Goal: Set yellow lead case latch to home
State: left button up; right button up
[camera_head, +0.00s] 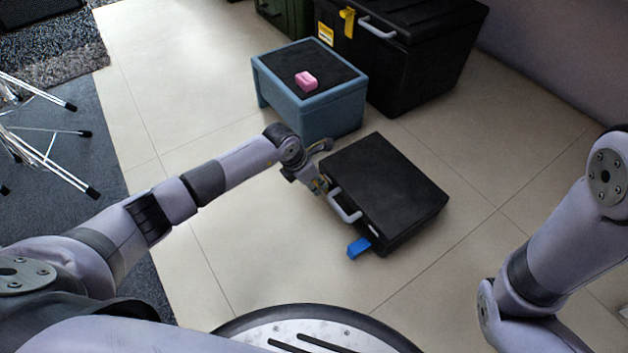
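A flat black case (385,185) lies on the tiled floor, with a grey handle (345,206) on its front left side. A blue latch (359,247) sticks out near its front corner. My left gripper (323,165) is at the left corner of the case, with its fingers apart. A small yellowish patch (322,184) shows by the lower finger; I cannot tell whether it is a latch, or whether the gripper touches the case. A yellow latch (347,22) shows on the large black case (415,65) at the back. My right gripper is out of view.
A blue stool (330,115) with a dark top stands behind the flat case, and a pink block (306,81) lies on it. A green case (285,15) is at the back. Thin metal legs (45,150) stand at the left. The floor right of the flat case is clear.

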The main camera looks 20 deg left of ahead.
pick_arm(q)
grip_shut()
jog(key=shift+w+d+r+p, duration=0.1)
jog(key=shift+w+r+p, duration=0.1)
jog(key=shift+r+p, duration=0.1)
jog(key=shift+w+d+g+y+p, duration=0.1)
jog(key=shift+w+g+y+p, duration=0.15)
jog(key=shift+g+y, duration=0.3)
jog(key=shift+o, duration=2.4)
grip_release()
jog(key=shift+s, duration=0.1)
jog(key=v, duration=1.2)
jog(key=shift+f, duration=0.1)
